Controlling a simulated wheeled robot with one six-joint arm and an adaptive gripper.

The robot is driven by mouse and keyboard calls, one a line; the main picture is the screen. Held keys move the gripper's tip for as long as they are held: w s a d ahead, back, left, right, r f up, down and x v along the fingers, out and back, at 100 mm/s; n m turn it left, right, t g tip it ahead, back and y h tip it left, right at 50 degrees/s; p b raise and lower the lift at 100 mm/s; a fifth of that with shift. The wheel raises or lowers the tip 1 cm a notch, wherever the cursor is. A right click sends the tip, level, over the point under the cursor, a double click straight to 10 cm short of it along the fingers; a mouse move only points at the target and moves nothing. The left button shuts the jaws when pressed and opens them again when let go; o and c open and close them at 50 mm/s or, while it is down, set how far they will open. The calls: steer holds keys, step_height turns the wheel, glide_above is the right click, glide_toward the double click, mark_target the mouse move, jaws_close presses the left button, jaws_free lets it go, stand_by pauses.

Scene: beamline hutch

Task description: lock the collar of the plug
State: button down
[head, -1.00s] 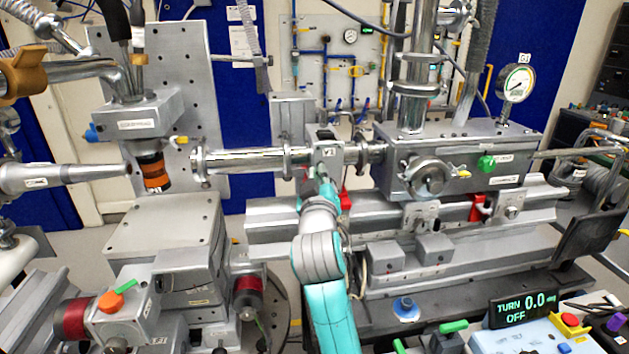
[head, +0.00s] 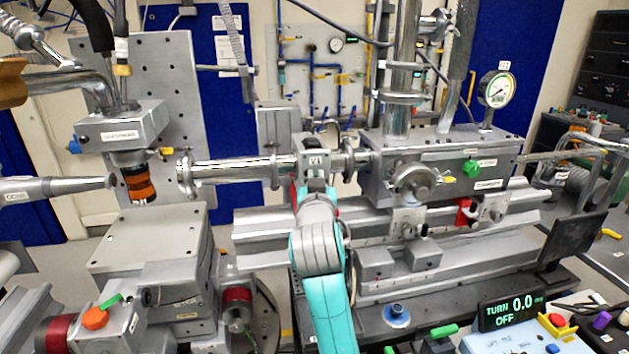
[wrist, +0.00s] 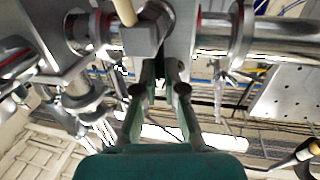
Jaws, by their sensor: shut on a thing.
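A black and orange ribbed cylinder (head: 139,185), which looks like the plug with its collar, hangs under a grey box (head: 122,130) at the left in the head view. I cannot read the collar's lock state. My gripper (head: 316,184) is well to the right of it, at the grey valve block marked V1 (head: 315,160) on the beam pipe. In the wrist view my gripper's green fingers (wrist: 160,78) are close together at a small grey block (wrist: 145,40) with a tan rod (wrist: 124,10). They are shut on a part there; its outline is mostly hidden.
A flat grey stage (head: 150,235) stands below the plug. A pointed grey nozzle (head: 60,188) is left of the plug, and a pipe flange (head: 185,174) is close on its right. A display (head: 512,312) reads TURN 0.0 OFF.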

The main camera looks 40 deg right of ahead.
steer(key=c, duration=1.2)
jaws_free()
steer(key=shift+c, duration=0.2)
steer(key=v, duration=1.2)
